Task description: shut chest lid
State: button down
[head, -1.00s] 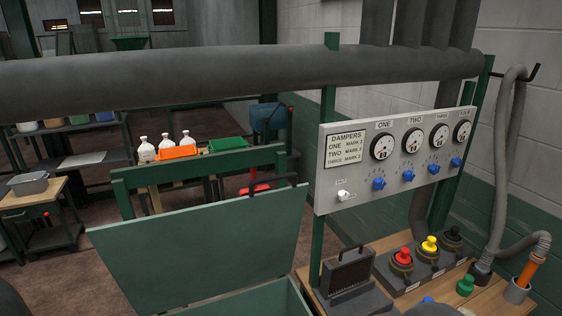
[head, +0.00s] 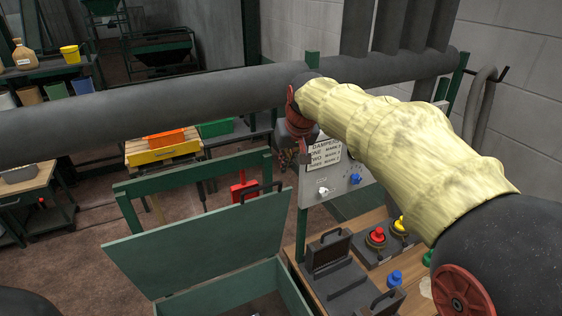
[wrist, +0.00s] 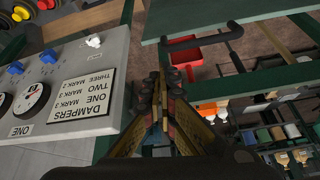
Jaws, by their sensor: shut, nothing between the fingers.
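The green chest (head: 285,282) stands open at the bottom middle of the head view. Its lid (head: 205,240) is raised and leans back towards the green frame behind it. A dark handle (head: 262,192) sits at the lid's top edge. In the wrist view the lid's edge (wrist: 185,18) and its dark handle (wrist: 185,43) show at the top. My gripper (head: 305,150) is above and to the right of the lid handle, in front of the damper panel, apart from the lid. In the wrist view my gripper (wrist: 162,75) has its fingers together and empty.
The damper panel (wrist: 75,75) with dials and knobs is close beside my gripper. A thick grey pipe (head: 150,110) runs across above the chest. A bench (head: 330,285) with coloured buttons stands right of the chest. A red dustpan (wrist: 200,52) lies beyond the lid.

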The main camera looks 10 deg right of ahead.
notch_tip(320, 180, up, 4)
jog(key=w+t, duration=0.1)
jog(key=w, duration=0.1)
jog(key=f, duration=0.3)
jog(key=w+f+p, duration=0.1)
jog(key=f, duration=0.5)
jog(key=shift+w+a+f+p, duration=0.1)
jog(key=shift+w+a+p, duration=0.1)
jog(key=shift+a+p, duration=0.2)
jog(key=shift+s, duration=0.1)
jog(key=shift+f, duration=0.1)
